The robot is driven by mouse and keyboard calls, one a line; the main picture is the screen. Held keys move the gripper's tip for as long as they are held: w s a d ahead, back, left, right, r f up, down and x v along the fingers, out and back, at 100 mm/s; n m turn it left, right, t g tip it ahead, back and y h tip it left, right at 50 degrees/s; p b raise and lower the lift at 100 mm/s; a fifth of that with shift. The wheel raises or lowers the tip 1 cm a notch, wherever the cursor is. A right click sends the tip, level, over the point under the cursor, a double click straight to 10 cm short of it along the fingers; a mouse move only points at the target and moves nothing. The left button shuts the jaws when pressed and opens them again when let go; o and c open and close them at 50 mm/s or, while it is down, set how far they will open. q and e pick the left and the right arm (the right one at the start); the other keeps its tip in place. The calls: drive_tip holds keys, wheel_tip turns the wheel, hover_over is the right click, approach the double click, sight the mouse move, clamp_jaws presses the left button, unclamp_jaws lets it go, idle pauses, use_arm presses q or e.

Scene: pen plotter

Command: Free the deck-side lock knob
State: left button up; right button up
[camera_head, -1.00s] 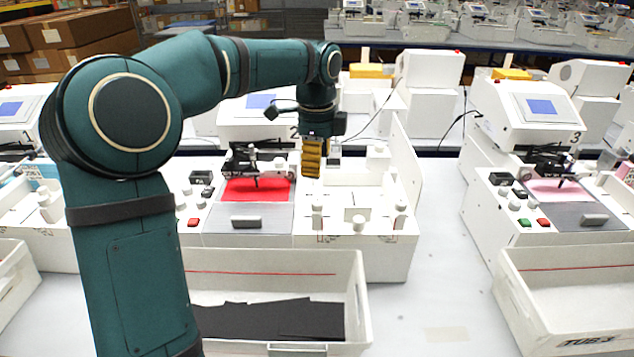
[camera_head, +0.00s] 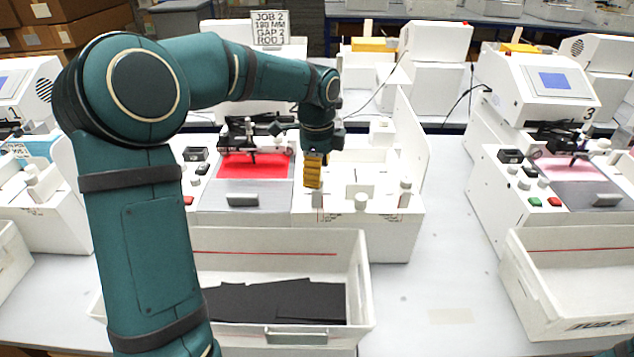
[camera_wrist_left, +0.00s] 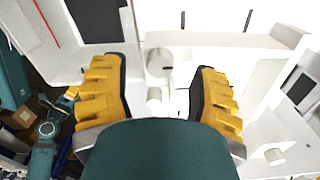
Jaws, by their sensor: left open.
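My left gripper (camera_head: 313,172) hangs over the white machine's right-hand section (camera_head: 385,222), with its yellow fingers pointing down. In the left wrist view the fingers (camera_wrist_left: 160,68) are open, with a white round knob (camera_wrist_left: 159,61) showing between them. In the head view a white knob post (camera_head: 317,198) stands just below the fingertips on the side near the grey deck (camera_head: 245,195), its top partly hidden by them. I take it as the deck-side lock knob. Contact cannot be made out. Two more white knobs, a middle one (camera_head: 361,202) and a right one (camera_head: 405,193), stand along the same front edge.
A red sheet (camera_head: 254,166) lies behind the deck under the pen carriage. A white bin (camera_head: 364,300) with black sheets (camera_head: 275,301) stands in front. A tall white side panel (camera_head: 410,135) rises at right. Bare table (camera_head: 450,260) lies between this machine and machine 3.

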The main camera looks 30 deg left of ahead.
use_arm(q)
drive_tip(key=shift+f, duration=1.2)
drive_tip(key=shift+c, duration=0.4)
clamp_jaws()
